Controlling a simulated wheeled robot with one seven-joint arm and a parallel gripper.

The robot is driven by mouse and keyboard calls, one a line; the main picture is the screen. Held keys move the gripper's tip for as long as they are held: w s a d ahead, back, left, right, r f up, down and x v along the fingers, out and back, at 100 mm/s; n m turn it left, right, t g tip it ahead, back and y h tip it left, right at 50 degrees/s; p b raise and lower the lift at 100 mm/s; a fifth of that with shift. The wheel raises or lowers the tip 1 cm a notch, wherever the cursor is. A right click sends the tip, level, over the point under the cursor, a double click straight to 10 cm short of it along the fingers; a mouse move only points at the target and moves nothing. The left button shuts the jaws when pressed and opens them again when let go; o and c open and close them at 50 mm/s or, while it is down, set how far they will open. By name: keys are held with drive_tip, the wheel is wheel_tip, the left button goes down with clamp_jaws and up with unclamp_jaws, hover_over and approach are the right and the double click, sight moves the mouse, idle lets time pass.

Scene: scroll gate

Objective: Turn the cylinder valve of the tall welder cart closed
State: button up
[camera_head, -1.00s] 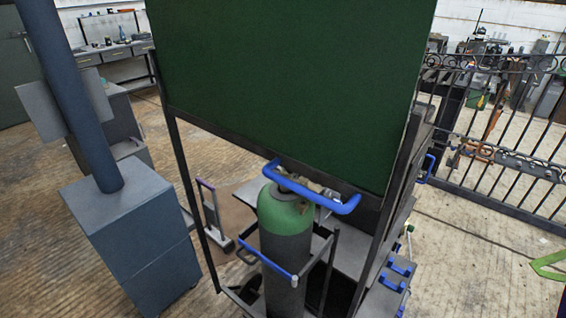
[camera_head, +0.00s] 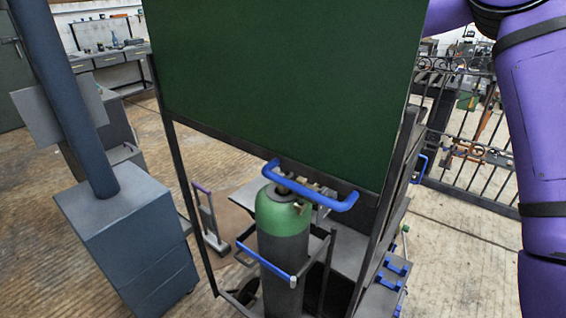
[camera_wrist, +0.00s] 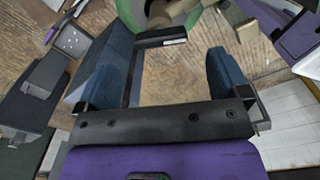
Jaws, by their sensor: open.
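The tall welder cart (camera_head: 285,85) stands in front of me, with a large dark green panel on a dark frame. A grey gas cylinder with a green shoulder (camera_head: 283,215) stands upright in its lower rack. The brass-coloured cylinder valve (camera_head: 297,188) is on top, partly hidden behind a blue handle bar (camera_head: 310,186). In the wrist view, part of the green cylinder top (camera_wrist: 208,6) shows at the upper edge, with brass valve parts (camera_wrist: 176,12). My gripper (camera_wrist: 168,72) is open and empty, apart from the valve. The valve's turn position cannot be told.
A blue-grey cabinet with a post (camera_head: 130,235) stands left of the cart. A black iron fence (camera_head: 465,150) is at the back right. Open floor (camera_head: 460,250) lies right of the cart.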

drive_tip(key=shift+f, duration=2.7)
drive_tip(key=shift+c, duration=0.2)
drive_tip(key=c, duration=0.9)
